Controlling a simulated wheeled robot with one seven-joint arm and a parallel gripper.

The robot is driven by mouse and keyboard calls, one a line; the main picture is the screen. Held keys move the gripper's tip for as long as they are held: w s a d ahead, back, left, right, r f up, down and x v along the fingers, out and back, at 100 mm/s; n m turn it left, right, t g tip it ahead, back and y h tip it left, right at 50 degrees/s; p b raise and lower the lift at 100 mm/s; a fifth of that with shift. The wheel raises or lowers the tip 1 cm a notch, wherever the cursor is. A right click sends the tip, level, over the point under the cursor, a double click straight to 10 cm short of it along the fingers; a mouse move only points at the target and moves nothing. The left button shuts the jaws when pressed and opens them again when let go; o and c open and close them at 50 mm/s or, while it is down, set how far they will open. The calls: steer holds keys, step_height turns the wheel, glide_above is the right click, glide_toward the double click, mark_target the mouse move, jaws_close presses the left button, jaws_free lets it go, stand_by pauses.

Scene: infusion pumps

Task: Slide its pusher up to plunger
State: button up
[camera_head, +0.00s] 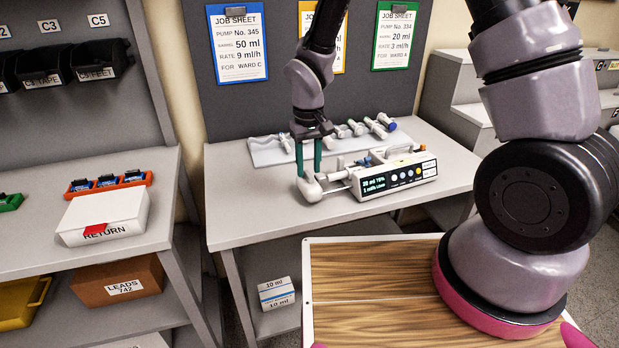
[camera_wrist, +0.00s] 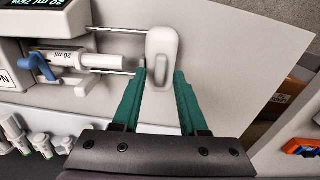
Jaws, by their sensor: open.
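The infusion pump (camera_head: 400,178) lies on the grey table, its lit screen facing front. Its pale, rounded pusher (camera_head: 309,190) stands out at the left end on metal rods. In the wrist view the pusher (camera_wrist: 163,55) is at the top centre. A 20 ml syringe (camera_wrist: 55,57) sits in the pump, a blue clamp lever across it, its plunger (camera_wrist: 108,62) extending toward the pusher.
Several spare syringes (camera_head: 376,129) lie on a pale tray (camera_head: 272,152) behind the pump. Job sheets (camera_head: 238,48) hang on the back board. A white RETURN box (camera_head: 105,215) stands on the left bench. The table's front left is clear.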

steer(key=shift+f, duration=0.3)
steer(key=shift+f, duration=0.3)
stand_by(0.4)
jaws_close()
